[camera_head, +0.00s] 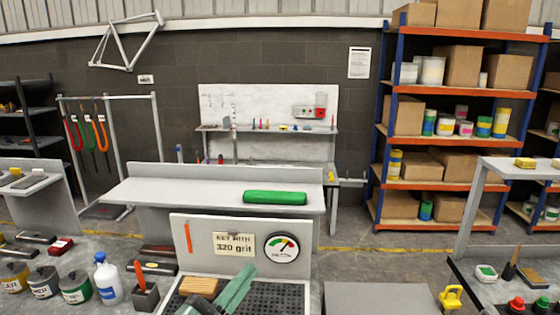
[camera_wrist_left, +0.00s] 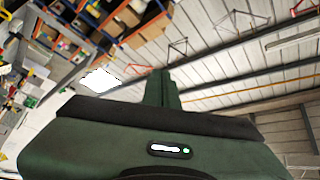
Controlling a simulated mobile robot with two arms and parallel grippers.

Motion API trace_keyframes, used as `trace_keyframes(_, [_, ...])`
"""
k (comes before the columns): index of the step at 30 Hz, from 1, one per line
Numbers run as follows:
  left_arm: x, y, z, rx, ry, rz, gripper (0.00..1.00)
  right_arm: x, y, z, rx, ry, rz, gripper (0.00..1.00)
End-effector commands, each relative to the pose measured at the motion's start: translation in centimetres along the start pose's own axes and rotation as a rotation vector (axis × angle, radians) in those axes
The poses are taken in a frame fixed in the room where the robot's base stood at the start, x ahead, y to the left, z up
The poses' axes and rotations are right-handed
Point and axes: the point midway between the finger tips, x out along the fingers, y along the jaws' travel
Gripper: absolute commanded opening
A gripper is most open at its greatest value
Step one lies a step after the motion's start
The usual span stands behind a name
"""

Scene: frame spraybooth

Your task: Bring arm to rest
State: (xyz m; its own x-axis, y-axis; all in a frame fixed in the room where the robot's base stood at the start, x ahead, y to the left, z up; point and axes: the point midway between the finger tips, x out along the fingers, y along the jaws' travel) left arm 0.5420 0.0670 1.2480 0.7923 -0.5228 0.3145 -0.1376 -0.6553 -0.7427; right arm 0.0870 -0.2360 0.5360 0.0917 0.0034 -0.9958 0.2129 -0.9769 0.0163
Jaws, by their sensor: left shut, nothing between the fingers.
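My left gripper (camera_head: 246,271) shows at the bottom centre of the head view as dark green fingers above a black perforated grate (camera_head: 278,298). Its fingers are together with nothing between them. In the left wrist view the gripper (camera_wrist_left: 162,74) has its green fingers closed side by side, with the wall and roof behind them. My right gripper is in neither view.
A tan block (camera_head: 198,287) lies close left of my left gripper. Behind stands a grey panel with a gauge (camera_head: 281,247) and a sign (camera_head: 234,243). A bare grey surface (camera_head: 380,299) lies right.

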Motion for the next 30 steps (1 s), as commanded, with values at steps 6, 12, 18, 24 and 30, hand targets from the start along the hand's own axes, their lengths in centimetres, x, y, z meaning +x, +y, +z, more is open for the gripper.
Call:
trace_keyframes(6, [-10.0, 0.7, 10.7, -0.355, -0.648, -0.161, 0.00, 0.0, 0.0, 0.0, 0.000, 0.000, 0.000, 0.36])
trace_keyframes(12, [-22.0, 7.1, 14.3, -0.589, -1.143, -0.062, 0.00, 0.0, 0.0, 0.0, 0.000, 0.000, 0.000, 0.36])
trace_keyframes(18, [-29.8, 11.8, 12.9, -0.725, -1.416, 0.086, 0.00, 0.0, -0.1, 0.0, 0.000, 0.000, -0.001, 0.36])
trace_keyframes(24, [-35.4, 14.9, 10.1, -0.823, -1.595, 0.233, 0.00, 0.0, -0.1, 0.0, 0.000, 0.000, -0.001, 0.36])
trace_keyframes(30, [-38.3, 18.6, 10.8, -0.864, -1.678, 0.318, 0.00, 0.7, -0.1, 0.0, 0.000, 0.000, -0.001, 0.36])
